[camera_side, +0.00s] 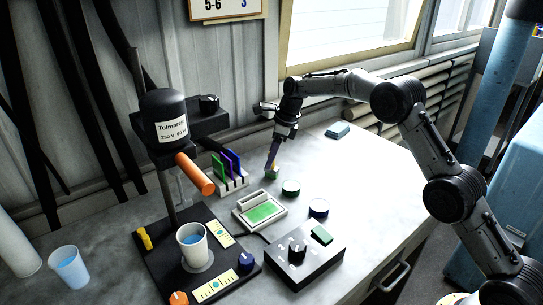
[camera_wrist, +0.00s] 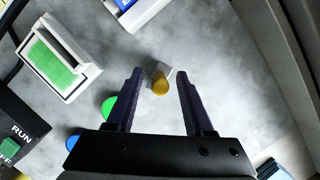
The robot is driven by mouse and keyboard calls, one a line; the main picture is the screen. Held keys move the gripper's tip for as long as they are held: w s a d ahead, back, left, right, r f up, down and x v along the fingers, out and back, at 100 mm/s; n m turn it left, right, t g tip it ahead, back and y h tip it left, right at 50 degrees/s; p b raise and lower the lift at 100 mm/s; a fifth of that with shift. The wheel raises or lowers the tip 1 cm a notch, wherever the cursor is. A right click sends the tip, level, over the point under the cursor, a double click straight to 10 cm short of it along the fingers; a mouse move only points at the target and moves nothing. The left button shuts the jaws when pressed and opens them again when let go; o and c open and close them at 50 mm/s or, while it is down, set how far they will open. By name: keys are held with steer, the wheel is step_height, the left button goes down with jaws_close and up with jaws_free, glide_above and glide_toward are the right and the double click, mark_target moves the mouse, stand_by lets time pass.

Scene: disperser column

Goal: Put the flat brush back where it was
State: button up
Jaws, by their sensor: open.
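My gripper (camera_side: 270,167) points down at the grey bench behind the round lids. In the wrist view my gripper (camera_wrist: 159,74) has its two dark fingers apart. Between the fingertips is a small yellow rounded piece (camera_wrist: 160,86) beside a pale block (camera_wrist: 166,72); neither finger visibly touches them. In the side view a small yellow and green spot (camera_side: 271,173) shows at the fingertips. I cannot tell whether this is the flat brush, and no other thing is clearly a brush. A white slotted rack (camera_side: 234,185) to the left holds upright green, blue and purple pieces.
The disperser (camera_side: 165,118) stands left over a cup (camera_side: 192,243). A blue block (camera_side: 337,130) lies behind right. The right bench is clear.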

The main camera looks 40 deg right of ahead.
steer(key=v, duration=1.2)
steer(key=s+a+r+n, duration=0.1)
steer(key=s+r+n, duration=0.65)
steer(key=s, duration=0.25)
steer(key=s+a+n+t+h, duration=0.1)
steer(key=s+n+t+h, duration=0.15)
steer(key=s+n, duration=1.65)
steer(key=s+f, duration=0.3)
steer(key=s, duration=0.4)
steer(key=s+f, duration=0.2)
steer(key=s, duration=0.6)
steer(key=shift+f+t, duration=0.35)
steer(key=shift+f, duration=0.05)
